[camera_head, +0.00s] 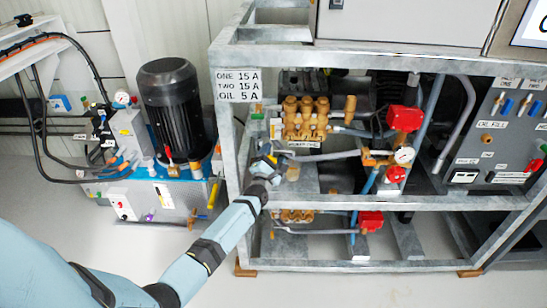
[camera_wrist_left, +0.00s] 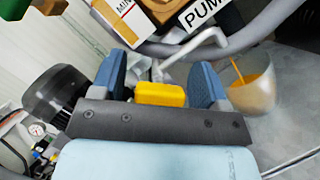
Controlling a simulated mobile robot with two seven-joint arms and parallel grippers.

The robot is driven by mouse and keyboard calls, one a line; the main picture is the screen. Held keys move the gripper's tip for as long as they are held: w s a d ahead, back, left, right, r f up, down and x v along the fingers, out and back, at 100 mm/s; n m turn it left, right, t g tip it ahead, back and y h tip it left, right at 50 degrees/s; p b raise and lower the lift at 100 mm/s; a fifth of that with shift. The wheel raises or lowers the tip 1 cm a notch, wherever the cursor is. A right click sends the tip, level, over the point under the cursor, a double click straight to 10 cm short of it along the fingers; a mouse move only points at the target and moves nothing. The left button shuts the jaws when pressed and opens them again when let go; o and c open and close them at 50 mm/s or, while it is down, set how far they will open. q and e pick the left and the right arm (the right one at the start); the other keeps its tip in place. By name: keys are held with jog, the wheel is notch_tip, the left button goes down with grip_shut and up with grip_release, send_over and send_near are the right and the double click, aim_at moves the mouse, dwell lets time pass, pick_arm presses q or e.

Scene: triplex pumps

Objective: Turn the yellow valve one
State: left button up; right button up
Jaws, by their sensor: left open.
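A yellow block-like handle (camera_wrist_left: 160,94), likely the yellow valve, shows between the two blue fingers of my left gripper (camera_wrist_left: 158,82) in the left wrist view. The fingers stand apart on either side of it, with no clear contact. A pale metal lever or pipe shows just beyond the handle. In the head view my left gripper (camera_head: 266,162) is at the frame's left upright, below the brass pump (camera_head: 305,118). There it largely hides the handle. My right gripper is not in view.
A grey metal frame (camera_head: 390,203) surrounds the pumps. A cup-like container (camera_wrist_left: 252,92) is right of the fingers in the wrist view. Red boxes (camera_head: 404,118) and a gauge (camera_head: 404,155) are to the right. A black motor (camera_head: 170,105) stands left. Floor is clear in front.

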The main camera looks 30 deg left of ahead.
pick_arm(q)
jog(key=shift+w, duration=0.15)
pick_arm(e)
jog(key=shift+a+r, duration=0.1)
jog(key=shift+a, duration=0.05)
pick_arm(q)
jog(key=shift+c, duration=0.5)
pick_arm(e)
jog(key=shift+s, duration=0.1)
pick_arm(q)
jog(key=c, duration=0.8)
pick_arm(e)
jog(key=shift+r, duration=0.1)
pick_arm(q)
jog(key=shift+f+m+g+h+p, duration=0.1)
jog(key=shift+m+g+h+p, duration=0.5)
jog(key=shift+m+p, duration=1.45)
jog(key=shift+f+m+g+h+p, duration=0.1)
jog(key=shift+m+g+h+p, duration=0.45)
jog(key=shift+m+p, duration=1.45)
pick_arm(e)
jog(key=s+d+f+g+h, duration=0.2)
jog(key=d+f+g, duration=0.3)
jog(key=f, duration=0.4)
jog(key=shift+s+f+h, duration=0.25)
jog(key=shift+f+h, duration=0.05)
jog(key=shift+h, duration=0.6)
pick_arm(q)
jog(key=shift+m, duration=0.35)
